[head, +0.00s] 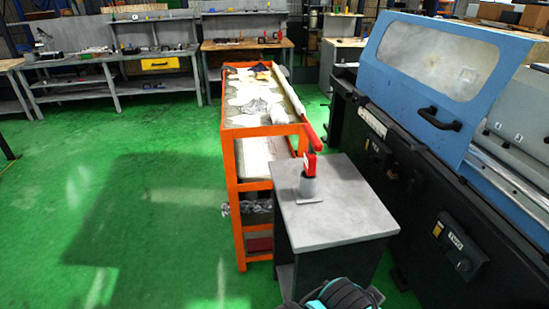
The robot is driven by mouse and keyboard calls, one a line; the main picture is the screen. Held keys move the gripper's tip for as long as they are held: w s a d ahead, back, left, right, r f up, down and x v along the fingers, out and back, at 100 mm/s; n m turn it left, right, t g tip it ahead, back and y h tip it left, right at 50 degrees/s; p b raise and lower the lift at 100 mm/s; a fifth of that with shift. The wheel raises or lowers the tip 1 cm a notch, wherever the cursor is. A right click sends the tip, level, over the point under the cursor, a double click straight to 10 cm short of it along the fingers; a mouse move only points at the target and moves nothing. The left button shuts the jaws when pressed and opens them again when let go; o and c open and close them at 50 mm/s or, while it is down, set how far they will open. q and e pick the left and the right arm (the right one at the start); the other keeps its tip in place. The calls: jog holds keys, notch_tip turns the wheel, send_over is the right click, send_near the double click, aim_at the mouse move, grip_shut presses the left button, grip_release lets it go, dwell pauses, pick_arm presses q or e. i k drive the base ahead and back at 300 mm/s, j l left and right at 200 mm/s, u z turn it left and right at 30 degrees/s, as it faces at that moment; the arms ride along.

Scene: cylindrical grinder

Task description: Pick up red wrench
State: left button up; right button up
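A red tool, which looks like the red wrench (310,164), stands upright in a grey cylindrical holder (308,187) on a small grey-topped cabinet (340,220). A further red, angled piece shows just above and behind it; I cannot tell whether the two are one thing. A teal and black part, cut off at the bottom edge in front of the cabinet, may be mine. I cannot make out fingers on it, and neither gripper is recognisable in view.
An orange rack (240,160) with cloths and a long roll stands behind and left of the cabinet. The blue and black grinder (440,80) stands close on the right. Workbenches (110,70) line the back. The green floor (130,220) at left is clear.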

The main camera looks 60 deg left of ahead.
aim_at(310, 162)
jog(key=u, duration=1.7)
jog(key=z, duration=0.4)
jog(key=i+j+z, duration=0.1)
jog(key=z, duration=0.25)
jog(key=j+z, duration=0.2)
jog(key=z, duration=0.2)
jog(key=j+z, duration=0.1)
jog(key=z, duration=0.3)
jog(key=j+z, duration=0.3)
jog(key=j, duration=0.3)
jog(key=j+z, duration=0.3)
jog(key=j, duration=0.25)
jog(key=k+j+z, duration=0.3)
jog(key=j, duration=0.25)
jog(key=i+j, duration=0.05)
jog(key=i, duration=0.05)
